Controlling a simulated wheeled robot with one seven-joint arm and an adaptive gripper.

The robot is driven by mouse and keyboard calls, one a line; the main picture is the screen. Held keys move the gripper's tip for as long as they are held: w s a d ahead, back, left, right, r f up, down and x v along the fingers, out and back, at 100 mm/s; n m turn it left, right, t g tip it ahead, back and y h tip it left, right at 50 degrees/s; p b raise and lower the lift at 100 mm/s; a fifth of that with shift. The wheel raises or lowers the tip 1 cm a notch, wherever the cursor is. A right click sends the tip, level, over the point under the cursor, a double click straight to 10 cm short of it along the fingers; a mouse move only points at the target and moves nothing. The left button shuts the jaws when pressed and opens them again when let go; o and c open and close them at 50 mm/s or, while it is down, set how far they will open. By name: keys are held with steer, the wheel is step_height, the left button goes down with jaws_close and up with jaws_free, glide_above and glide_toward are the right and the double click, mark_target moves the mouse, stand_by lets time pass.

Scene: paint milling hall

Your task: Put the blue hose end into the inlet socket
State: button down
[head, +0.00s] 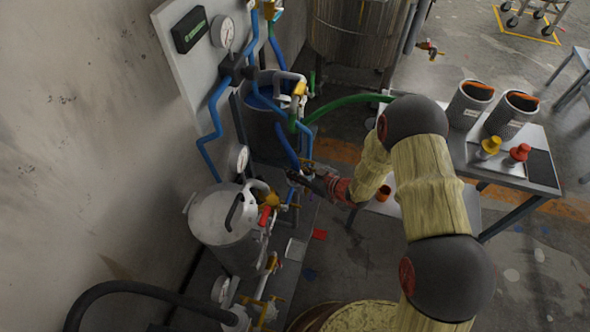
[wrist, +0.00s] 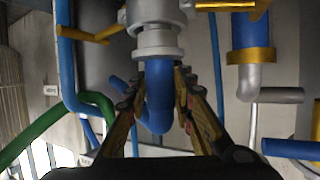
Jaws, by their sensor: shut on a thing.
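The blue hose (wrist: 159,112) is between the fingertips of my gripper (wrist: 160,88) in the wrist view, and the fingers are shut on it. Its upper end meets a pale grey collar below the inlet socket (wrist: 155,17). The hose lines up with the collar; I cannot tell how deep it sits. Below the fingers the hose bends to the left. In the head view my gripper (head: 303,177) is beside the pipework, with the blue hose (head: 286,145) coming down to it; the socket is hard to make out there.
Yellow valve handles (wrist: 92,35) flank the socket. A green hose (wrist: 45,128) curves at left, and another blue pipe with a yellow collar (wrist: 250,56) hangs at right. In the head view a pressure pot (head: 222,215) stands left of my gripper and a table (head: 530,150) stands right.

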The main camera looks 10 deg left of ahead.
steer(key=shift+f+b, duration=0.35)
steer(key=shift+f, duration=0.2)
steer(key=c, duration=1.8)
jaws_free()
steer(key=shift+c, duration=0.2)
steer(key=o, duration=0.4)
steer(key=shift+f, duration=0.1)
steer(key=shift+v, duration=6)
steer(key=shift+d+f, duration=0.1)
